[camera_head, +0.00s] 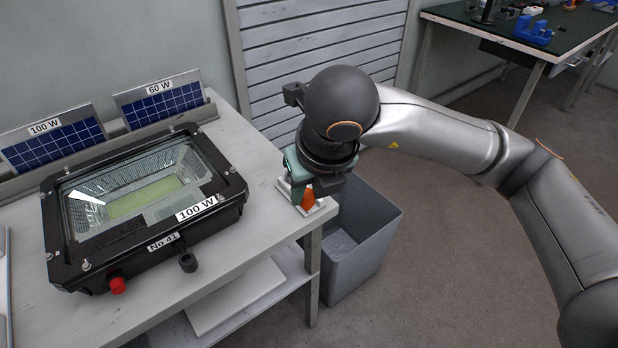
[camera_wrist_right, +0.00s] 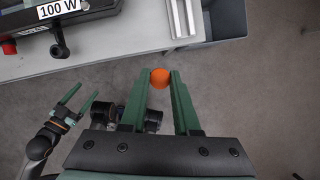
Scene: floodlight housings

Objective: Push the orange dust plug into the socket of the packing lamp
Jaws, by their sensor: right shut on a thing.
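The orange dust plug (camera_head: 308,199) is pinched between the green fingertips of my right gripper (camera_wrist_right: 160,77). The plug also shows in the right wrist view (camera_wrist_right: 160,79) as a rounded orange end. In the head view the plug appears over a small pale holder at the table's right corner; I cannot tell whether they touch. The black lamp (camera_head: 145,205), labelled 100 W and No 41, lies left of the right gripper. A short black stub (camera_head: 188,263), possibly its socket, sticks out of its front side; its opening is not clear. My left gripper (camera_wrist_right: 75,103) is open and empty.
A red knob (camera_head: 117,286) protrudes from the lamp's front. Two solar panels labelled 100 W (camera_head: 52,142) and 60 W (camera_head: 160,102) stand behind it. A grey bin (camera_head: 362,245) stands beside the pale table (camera_head: 240,245). A green-topped bench (camera_head: 480,22) stands at the back right.

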